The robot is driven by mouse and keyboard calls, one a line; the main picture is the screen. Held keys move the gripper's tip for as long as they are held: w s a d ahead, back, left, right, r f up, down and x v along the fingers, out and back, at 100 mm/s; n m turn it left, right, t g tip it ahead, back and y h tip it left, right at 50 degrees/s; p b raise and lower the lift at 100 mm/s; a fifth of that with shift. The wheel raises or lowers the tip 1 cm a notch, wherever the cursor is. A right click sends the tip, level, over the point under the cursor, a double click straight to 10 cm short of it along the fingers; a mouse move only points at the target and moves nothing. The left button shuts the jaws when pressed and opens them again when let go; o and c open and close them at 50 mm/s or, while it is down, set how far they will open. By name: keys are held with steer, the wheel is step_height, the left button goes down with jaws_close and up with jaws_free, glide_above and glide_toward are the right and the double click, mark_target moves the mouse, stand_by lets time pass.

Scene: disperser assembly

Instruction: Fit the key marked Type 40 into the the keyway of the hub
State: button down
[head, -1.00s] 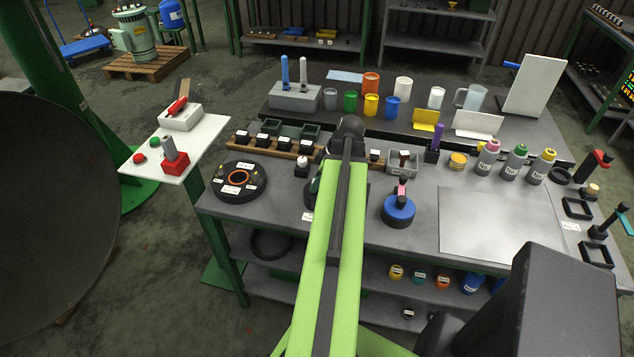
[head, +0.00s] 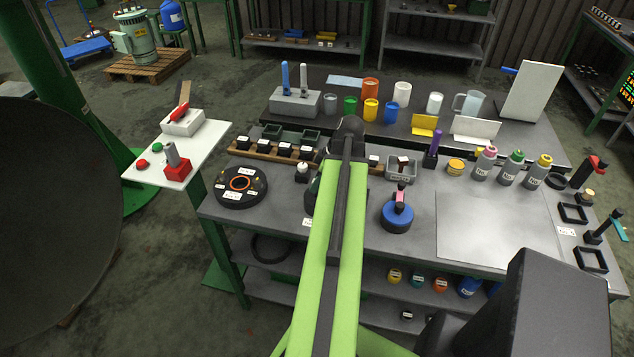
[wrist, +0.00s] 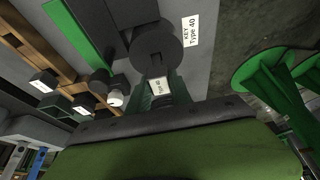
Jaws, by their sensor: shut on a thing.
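In the wrist view, a small white tag reading Type 40 marks the key (wrist: 158,87), which sits at my gripper (wrist: 160,97). My gripper is shut on it; the fingertips and most of the key are dark and hard to make out. A dark round part (wrist: 156,45) lies just beyond the key; I cannot tell whether they touch. A bench label reading KEY Type 40 (wrist: 190,31) is beside it. In the head view my arm hides the gripper and key. A black round disc with an orange ring (head: 241,201) lies at the bench's left; I cannot make out a keyway.
A wooden rack (head: 262,152) with black blocks stands behind the disc. A small black-and-white piece (head: 303,172) stands between disc and arm. A blue round part (head: 397,219) with an upright post is right of my arm. A bare grey plate (head: 495,225) lies farther right.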

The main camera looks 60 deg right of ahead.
steer(key=shift+r+p, duration=0.4)
steer(key=shift+r, duration=0.2)
steer(key=shift+f+b, duration=2.25)
stand_by(0.5)
steer(key=c, duration=1.1)
jaws_free()
steer(key=p+v, duration=1.6)
steer(key=v, duration=0.1)
steer(key=shift+d+r, duration=0.1)
steer(key=shift+r, duration=0.2)
